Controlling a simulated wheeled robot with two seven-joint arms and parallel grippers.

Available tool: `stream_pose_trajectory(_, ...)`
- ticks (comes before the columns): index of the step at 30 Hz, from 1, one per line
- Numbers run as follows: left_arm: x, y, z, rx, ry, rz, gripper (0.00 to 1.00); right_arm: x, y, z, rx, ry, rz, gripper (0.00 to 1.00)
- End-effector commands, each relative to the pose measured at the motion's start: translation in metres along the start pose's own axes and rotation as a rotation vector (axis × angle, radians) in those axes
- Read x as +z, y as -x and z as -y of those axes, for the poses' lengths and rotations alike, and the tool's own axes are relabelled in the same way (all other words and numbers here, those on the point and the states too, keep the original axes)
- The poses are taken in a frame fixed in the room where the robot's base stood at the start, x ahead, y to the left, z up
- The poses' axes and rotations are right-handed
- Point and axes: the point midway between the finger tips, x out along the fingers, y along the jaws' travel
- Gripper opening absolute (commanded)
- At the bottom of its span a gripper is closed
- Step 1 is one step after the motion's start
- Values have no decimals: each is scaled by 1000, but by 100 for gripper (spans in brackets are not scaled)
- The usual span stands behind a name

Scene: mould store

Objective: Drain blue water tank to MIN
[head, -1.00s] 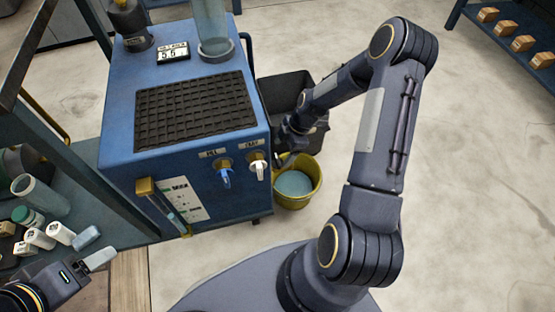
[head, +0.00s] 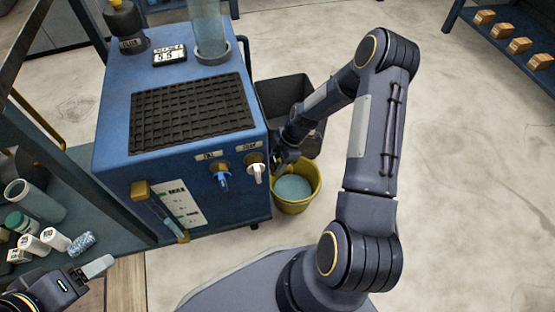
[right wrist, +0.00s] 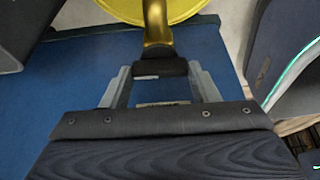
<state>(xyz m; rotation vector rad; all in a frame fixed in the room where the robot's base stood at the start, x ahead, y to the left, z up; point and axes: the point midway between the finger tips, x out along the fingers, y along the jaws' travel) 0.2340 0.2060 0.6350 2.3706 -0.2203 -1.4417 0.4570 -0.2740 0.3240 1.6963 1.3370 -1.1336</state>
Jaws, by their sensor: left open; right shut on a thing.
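A yellow pail (head: 310,198) with pale blue contents is beside the white tap. My left gripper (head: 98,266) is open, low left.
A dark bin (head: 285,92) stands behind the pail. A black grid mat (head: 195,112) and a small display (head: 169,56) are on the tank top. Several jars and tubs (head: 40,240) crowd the left shelf. Open floor (head: 460,180) lies to the right.

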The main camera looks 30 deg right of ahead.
Motion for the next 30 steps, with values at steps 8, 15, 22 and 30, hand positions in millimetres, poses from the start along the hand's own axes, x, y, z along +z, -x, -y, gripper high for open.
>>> stream_pose_trajectory(8, 4, -9, 4, 0, 0, 0, 65, 0, -2, 2, 88, -214, 0, 32)
stream_pose_trajectory(15, 6, -12, 6, 0, 0, 0, 65, -1, 0, 3, 174, -417, 0, 32)
stream_pose_trajectory(22, 6, -12, 6, 0, 0, 0, 65, -1, 0, 3, 181, -438, 0, 32)
stream_pose_trajectory(30, 6, -12, 6, 0, 0, 0, 65, -1, 0, 3, 181, -437, 0, 76)
